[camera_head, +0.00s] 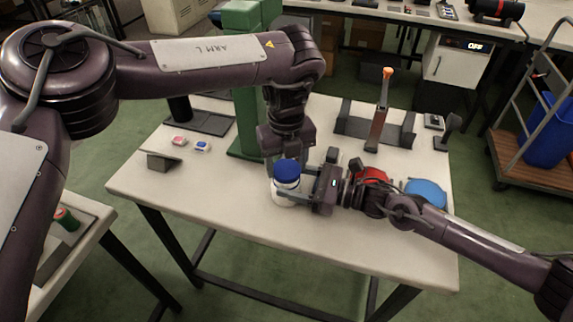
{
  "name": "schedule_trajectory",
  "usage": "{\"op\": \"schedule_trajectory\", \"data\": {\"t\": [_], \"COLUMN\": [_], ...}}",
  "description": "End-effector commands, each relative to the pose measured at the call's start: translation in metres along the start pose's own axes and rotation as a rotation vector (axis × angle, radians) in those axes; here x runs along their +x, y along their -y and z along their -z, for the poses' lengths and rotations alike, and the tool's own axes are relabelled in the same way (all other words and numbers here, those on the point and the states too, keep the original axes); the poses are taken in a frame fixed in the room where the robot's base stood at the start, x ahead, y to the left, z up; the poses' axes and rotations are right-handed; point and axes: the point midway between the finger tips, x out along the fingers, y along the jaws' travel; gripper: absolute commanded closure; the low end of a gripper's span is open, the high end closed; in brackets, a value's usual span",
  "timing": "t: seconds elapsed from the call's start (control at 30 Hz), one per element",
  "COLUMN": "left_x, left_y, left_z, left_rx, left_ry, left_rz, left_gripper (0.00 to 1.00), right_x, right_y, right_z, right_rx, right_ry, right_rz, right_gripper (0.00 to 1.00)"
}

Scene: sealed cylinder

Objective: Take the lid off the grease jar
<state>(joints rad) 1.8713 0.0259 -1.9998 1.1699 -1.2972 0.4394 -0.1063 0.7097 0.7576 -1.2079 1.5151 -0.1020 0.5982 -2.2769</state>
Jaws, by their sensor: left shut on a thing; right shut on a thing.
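The grease jar (284,199) is a white cylinder standing upright on the light table, with a blue lid (287,171) on top. My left gripper (286,164) comes down from above and is shut on the blue lid, with its fingers at either side. My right gripper (287,188) comes in level from the right and is shut on the white jar body below the lid. The lid sits on the jar; I see no clear gap between them. The grippers hide part of the jar.
A green column (248,100) stands behind my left arm. A dark stand with an orange-tipped tool (380,110) is at the back. Red and blue items (425,190) lie by my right arm. Two small blocks (190,143) sit at left. The table front is clear.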

Motion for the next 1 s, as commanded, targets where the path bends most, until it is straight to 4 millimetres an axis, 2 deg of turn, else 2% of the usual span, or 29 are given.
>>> {"op": "schedule_trajectory", "data": {"t": [0.57, 0.87, 1.0], "left_x": [-0.009, -0.043, -0.047], "left_y": [0.0, 0.0, 0.0], "left_z": [0.0, 0.0, 0.0], "left_rx": [-0.001, -0.001, 0.0], "left_ry": [0.0, 0.002, 0.0], "left_rz": [0.001, 0.001, 0.0], "left_gripper": [0.69, 0.69, 0.69], "right_x": [0.0, 0.0, 0.0], "right_y": [0.0, 0.0, 0.0], "right_z": [-0.001, -0.001, -0.001], "right_rx": [-0.001, -0.002, -0.002], "right_ry": [0.002, 0.002, 0.002], "right_rz": [0.0, 0.0, 0.0], "right_gripper": [1.0, 1.0, 1.0]}}
